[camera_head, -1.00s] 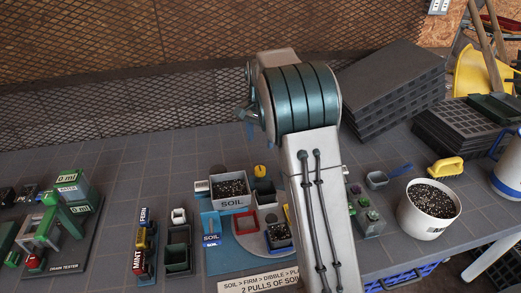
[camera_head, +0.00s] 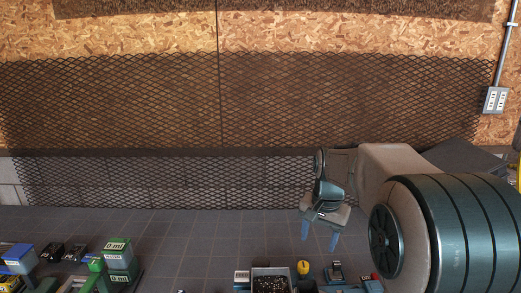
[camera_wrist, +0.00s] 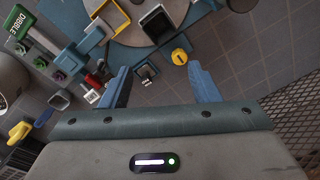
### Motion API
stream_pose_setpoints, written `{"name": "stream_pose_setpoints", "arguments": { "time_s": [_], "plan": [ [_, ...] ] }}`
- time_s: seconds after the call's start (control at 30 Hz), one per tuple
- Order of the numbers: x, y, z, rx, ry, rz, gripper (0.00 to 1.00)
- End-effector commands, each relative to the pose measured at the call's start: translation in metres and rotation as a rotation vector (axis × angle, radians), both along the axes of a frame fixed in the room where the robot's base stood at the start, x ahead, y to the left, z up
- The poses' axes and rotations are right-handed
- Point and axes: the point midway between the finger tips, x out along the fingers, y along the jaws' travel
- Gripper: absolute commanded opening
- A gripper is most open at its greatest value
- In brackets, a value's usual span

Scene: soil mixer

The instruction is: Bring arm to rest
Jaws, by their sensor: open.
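My gripper (camera_head: 320,234) is open, with its two blue fingers apart and pointing down. In the head view it is right of centre, above the back part of the grey table, in front of the mesh wall. Nothing is between the fingers. The wrist view also shows the open gripper (camera_wrist: 158,74), with the bench items beyond the fingertips. My arm fills the right side of the head view and hides the bench there.
A soil bin (camera_head: 270,281) and a yellow-topped item (camera_head: 303,267) are at the bottom edge. Green 0 ml boxes (camera_head: 120,262) stand at lower left. The mesh wall (camera_head: 120,130) bounds the back. Grey tabletop between them is clear. The wrist view shows a DIBBLE block (camera_wrist: 19,22).

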Motion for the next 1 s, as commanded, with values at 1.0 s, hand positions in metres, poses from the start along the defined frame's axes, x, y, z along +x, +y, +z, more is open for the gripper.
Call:
{"name": "stream_pose_setpoints", "arguments": {
  "time_s": [1.0],
  "plan": [
    [-0.221,0.005,-0.006,-0.127,-0.170,0.516,0.56]
  ]
}}
